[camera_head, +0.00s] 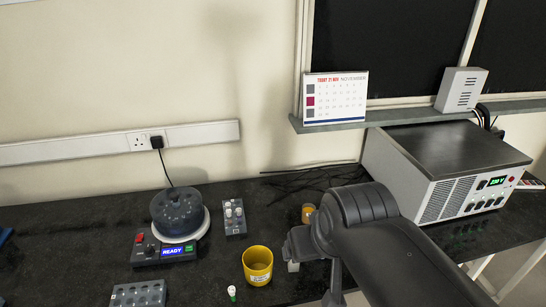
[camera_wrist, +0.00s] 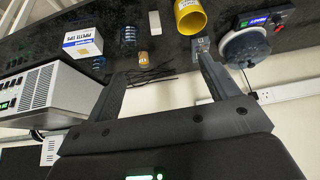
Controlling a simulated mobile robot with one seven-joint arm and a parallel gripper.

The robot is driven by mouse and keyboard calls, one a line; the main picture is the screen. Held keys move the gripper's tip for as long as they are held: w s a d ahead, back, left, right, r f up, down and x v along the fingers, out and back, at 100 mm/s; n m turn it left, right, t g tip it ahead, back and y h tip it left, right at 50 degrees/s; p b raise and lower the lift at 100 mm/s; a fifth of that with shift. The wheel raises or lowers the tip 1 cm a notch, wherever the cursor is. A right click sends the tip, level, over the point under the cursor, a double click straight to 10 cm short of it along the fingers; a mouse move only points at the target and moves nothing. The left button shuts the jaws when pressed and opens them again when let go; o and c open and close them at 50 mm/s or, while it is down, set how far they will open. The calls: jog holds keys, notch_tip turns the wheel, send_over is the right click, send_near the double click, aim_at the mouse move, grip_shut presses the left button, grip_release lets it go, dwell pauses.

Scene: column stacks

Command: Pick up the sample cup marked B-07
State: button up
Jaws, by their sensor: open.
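A small amber cup with a pale label (camera_wrist: 143,59) stands on the black bench in the wrist view, between and beyond my fingers. In the head view a small amber cup (camera_head: 308,212) shows just behind my arm, partly hidden by it. I cannot read any marking on it. A larger yellow cup (camera_head: 257,266) stands open and upright at the front, left of my gripper; it also shows in the wrist view (camera_wrist: 188,16). My gripper (camera_wrist: 163,66) is open with nothing between its fingers. In the head view my arm hides most of the gripper.
A round dark device with a READY display (camera_head: 180,212) stands left, beside a small grey rack (camera_head: 235,230). Another grey rack (camera_head: 138,296) lies front left, near a small vial (camera_head: 232,293). A large grey power unit (camera_head: 450,185) fills the right. Black cables (camera_head: 300,180) lie along the wall.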

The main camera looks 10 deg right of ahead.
jog(key=shift+c, duration=1.3)
jog(key=shift+w, duration=0.1)
jog(key=m+g+h, duration=0.1)
jog(key=m, duration=0.2)
send_over(311, 207)
jog(key=s+a, duration=0.2)
jog(key=s, duration=0.3)
notch_tip(311, 207, down, 20)
jog(key=r, duration=0.1)
jog(key=x, duration=0.5)
jog(key=shift+s+f, duration=0.25)
jog(key=shift+w+x, duration=0.15)
jog(key=shift+x, duration=1.25)
jog(key=shift+w+x, duration=0.15)
jog(key=shift+x, duration=1.2)
jog(key=shift+r, duration=0.1)
